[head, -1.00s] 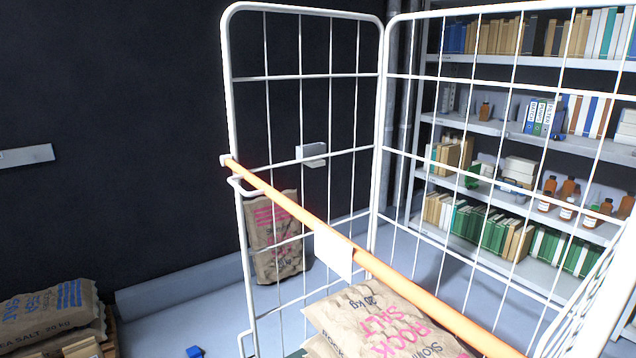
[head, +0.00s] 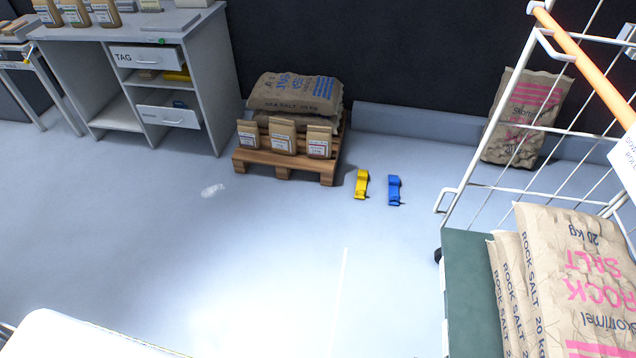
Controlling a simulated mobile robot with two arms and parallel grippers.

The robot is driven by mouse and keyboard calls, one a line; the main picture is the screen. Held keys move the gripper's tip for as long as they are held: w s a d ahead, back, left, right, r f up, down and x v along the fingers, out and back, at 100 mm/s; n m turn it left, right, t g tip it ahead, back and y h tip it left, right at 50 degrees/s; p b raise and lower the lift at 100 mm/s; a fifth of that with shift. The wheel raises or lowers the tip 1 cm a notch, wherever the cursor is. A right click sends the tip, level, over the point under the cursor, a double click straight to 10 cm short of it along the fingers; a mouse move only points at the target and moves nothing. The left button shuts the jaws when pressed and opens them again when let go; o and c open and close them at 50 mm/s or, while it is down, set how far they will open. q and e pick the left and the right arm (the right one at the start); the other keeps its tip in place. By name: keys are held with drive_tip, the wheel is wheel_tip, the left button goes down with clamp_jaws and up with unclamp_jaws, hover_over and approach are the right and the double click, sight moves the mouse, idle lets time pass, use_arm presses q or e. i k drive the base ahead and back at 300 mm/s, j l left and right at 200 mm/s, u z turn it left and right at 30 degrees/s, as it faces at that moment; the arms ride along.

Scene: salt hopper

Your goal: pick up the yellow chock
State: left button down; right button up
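The yellow chock (head: 361,184) lies on the grey floor in the head view, a little right of the middle. It is just right of the wooden pallet and apart from it. A blue chock (head: 394,190) lies close to its right, with a narrow gap between them. Neither of my grippers shows in the head view.
A pallet (head: 284,163) with salt sacks (head: 295,92) and small bags stands behind left. A wire cage trolley (head: 468,262) with rock salt sacks (head: 575,275) fills the right. A desk (head: 150,75) with open drawers stands far left. The floor (head: 270,260) before the chocks is clear.

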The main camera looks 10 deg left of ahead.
sight(363, 175)
drive_tip(key=z, duration=1.3)
drive_tip(key=u, duration=1.35)
drive_tip(key=i+j+u, duration=0.4)
drive_tip(key=i+j, duration=0.2)
drive_tip(key=i+z, duration=0.15)
drive_tip(key=i, duration=0.25)
drive_tip(key=i+j+z, duration=0.15)
drive_tip(key=i, duration=0.2)
drive_tip(key=i+j+z, duration=0.15)
drive_tip(key=i, duration=0.2)
